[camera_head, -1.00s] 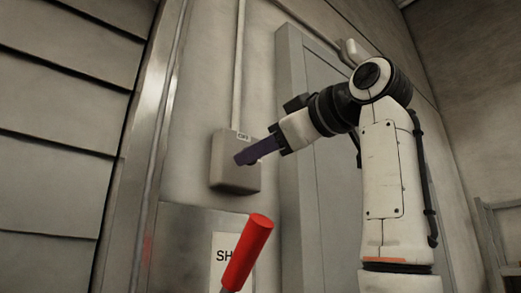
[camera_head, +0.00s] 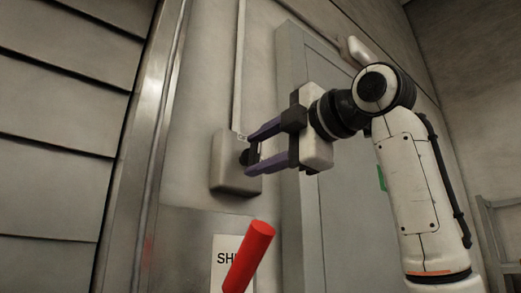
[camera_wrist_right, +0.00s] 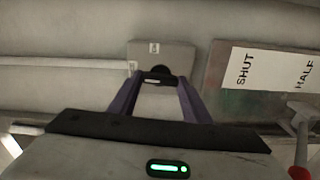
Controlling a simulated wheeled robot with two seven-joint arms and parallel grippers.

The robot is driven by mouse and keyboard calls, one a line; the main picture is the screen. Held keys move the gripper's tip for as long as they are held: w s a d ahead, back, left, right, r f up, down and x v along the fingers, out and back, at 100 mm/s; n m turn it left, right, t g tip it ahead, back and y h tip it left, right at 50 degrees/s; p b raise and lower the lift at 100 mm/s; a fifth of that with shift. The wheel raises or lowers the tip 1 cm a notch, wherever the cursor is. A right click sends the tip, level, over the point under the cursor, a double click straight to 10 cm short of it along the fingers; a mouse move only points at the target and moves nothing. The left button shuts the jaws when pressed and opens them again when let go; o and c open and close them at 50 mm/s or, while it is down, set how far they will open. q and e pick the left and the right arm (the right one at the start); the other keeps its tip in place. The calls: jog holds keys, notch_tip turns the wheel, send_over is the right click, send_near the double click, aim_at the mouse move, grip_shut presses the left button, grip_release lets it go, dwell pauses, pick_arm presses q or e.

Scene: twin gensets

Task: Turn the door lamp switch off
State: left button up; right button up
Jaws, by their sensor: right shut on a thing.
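The door lamp switch is a grey box (camera_head: 230,176) on the wall, with a conduit running up from it and a small label at its top. A black knob (camera_head: 247,157) stands out from its front; it also shows in the right wrist view (camera_wrist_right: 158,75). My right gripper (camera_head: 254,160) is shut on the knob, with one purple finger above it and one below in the head view. In the wrist view the fingers (camera_wrist_right: 156,88) lie on both sides of the knob. The label's text is too small to read surely. My left gripper is not in view.
A red handle (camera_head: 249,257) stands below the switch, in front of a metal panel (camera_head: 180,245) with a plate reading SHUT and HALF (camera_wrist_right: 270,70). A grey door (camera_head: 340,200) is to the right, and slatted panels (camera_head: 60,120) are at the left.

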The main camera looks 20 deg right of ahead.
jog(key=shift+n, duration=0.6)
jog(key=o, duration=1)
jog(key=shift+a, duration=0.1)
jog(key=shift+o, duration=0.2)
jog(key=b+v, duration=0.2)
jog(key=v, duration=0.8)
jog(key=shift+s+b, duration=0.2)
jog(key=shift+b, duration=0.2)
